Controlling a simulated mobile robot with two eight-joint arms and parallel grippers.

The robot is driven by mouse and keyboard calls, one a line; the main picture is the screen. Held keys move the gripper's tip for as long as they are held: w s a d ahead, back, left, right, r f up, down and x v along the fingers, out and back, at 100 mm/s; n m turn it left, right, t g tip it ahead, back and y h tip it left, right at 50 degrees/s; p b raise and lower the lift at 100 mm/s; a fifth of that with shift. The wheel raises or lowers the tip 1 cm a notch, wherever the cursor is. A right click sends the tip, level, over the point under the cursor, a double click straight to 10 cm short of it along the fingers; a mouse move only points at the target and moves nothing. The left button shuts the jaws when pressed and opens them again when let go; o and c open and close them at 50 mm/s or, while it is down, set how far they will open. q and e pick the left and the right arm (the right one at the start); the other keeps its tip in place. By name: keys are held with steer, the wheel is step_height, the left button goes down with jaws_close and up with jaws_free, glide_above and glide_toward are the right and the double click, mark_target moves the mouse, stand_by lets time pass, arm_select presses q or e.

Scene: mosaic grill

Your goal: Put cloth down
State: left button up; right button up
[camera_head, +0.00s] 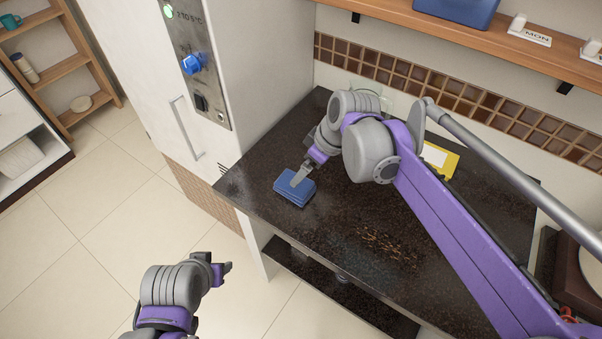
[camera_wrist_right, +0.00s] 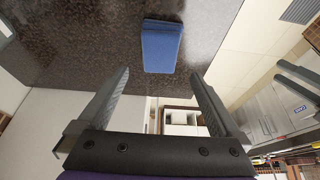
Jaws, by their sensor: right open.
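A folded blue cloth (camera_head: 292,193) lies flat on the dark speckled counter (camera_head: 262,166), near its left end. It also shows in the right wrist view (camera_wrist_right: 162,46), beyond the fingertips and between their lines. My right gripper (camera_head: 302,176) is just above or beside the cloth in the head view. In the right wrist view its two fingers (camera_wrist_right: 161,78) are spread, with nothing between them. Whether a fingertip touches the cloth is unclear. My left gripper (camera_head: 227,271) is over the floor, in front of the counter, and its jaws are too small to read.
Brown crumbs (camera_head: 388,242) are scattered on the counter's middle. A yellow-edged item (camera_head: 447,163) lies near the back wall, partly behind my right arm. A tall white cabinet (camera_head: 150,70) borders the counter's left end. A wooden shelf (camera_head: 480,32) hangs above.

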arm_select(q)
steer(key=shift+r, duration=0.1)
arm_select(e)
steer(key=shift+v, duration=0.8)
steer(key=s+d+f+m+t+h, duration=0.1)
steer(key=s+d+f+m, duration=0.2)
steer(key=s, duration=0.3)
steer(key=s+d+f+m+h, duration=0.1)
steer(key=s+d+f+m, duration=0.3)
steer(key=s+d, duration=0.2)
steer(key=s+d+f+m+t+h, duration=0.1)
steer(key=s+d+f+m, duration=0.2)
steer(key=s+d, duration=0.2)
steer(key=shift+s+f+m+t+h, duration=0.15)
steer(key=shift+s+m+h, duration=0.05)
steer(key=shift+s, duration=0.4)
steer(key=shift+s+f+m+t+h, duration=0.15)
steer(key=shift+s+f+m+h, duration=0.05)
steer(key=shift+s, duration=0.35)
